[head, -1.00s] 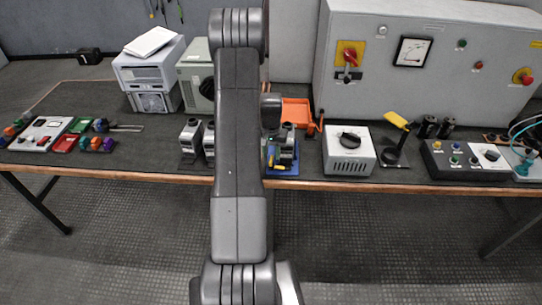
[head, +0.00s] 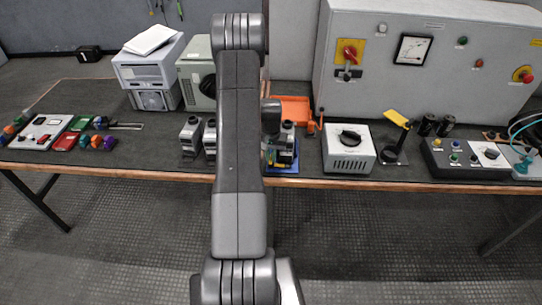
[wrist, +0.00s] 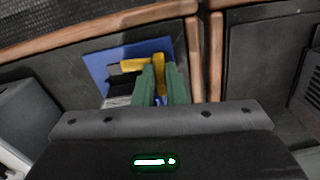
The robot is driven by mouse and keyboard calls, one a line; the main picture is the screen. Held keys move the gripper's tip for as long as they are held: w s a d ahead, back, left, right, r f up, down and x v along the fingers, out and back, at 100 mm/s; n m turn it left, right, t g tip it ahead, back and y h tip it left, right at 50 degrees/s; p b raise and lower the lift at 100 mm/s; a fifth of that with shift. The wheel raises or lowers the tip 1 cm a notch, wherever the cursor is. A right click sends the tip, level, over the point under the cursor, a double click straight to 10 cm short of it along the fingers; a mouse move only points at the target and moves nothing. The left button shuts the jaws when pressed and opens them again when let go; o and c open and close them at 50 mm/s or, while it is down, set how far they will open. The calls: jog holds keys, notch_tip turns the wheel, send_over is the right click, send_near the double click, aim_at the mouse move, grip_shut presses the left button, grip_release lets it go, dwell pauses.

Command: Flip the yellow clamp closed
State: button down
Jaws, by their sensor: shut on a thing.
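The yellow clamp sits on a blue base plate (wrist: 97,66) at the bench edge. In the wrist view, one yellow bar (wrist: 131,66) lies across the plate, and an upright yellow piece (wrist: 157,64) stands between the green fingers of my gripper (wrist: 160,82). The fingers are shut on this upright piece. In the head view, the blue plate (head: 282,170) shows at the front of the bench, right of my arm. My gripper (head: 284,154) is over it and hides most of the clamp. The clamp's exact angle is hard to tell.
An orange tray (head: 292,108) lies behind the clamp. A black stand with a yellow flag (head: 397,118) is farther right. The bench's wooden edge (head: 330,184) is close in front.

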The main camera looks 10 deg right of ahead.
aim_at(271, 158)
jog(key=shift+f+n+b, duration=0.25)
jog(key=shift+n+b, duration=0.15)
jog(key=shift+b, duration=0.45)
jog(key=shift+r+n+b, duration=0.2)
jog(key=shift+n+b, duration=0.2)
jog(key=c, duration=1.5)
grip_release()
jog(key=shift+r, duration=0.1)
notch_tip(271, 158, up, 14)
jog(key=shift+f+b, duration=0.15)
jog(key=shift+b, duration=0.6)
jog(key=shift+f, duration=0.1)
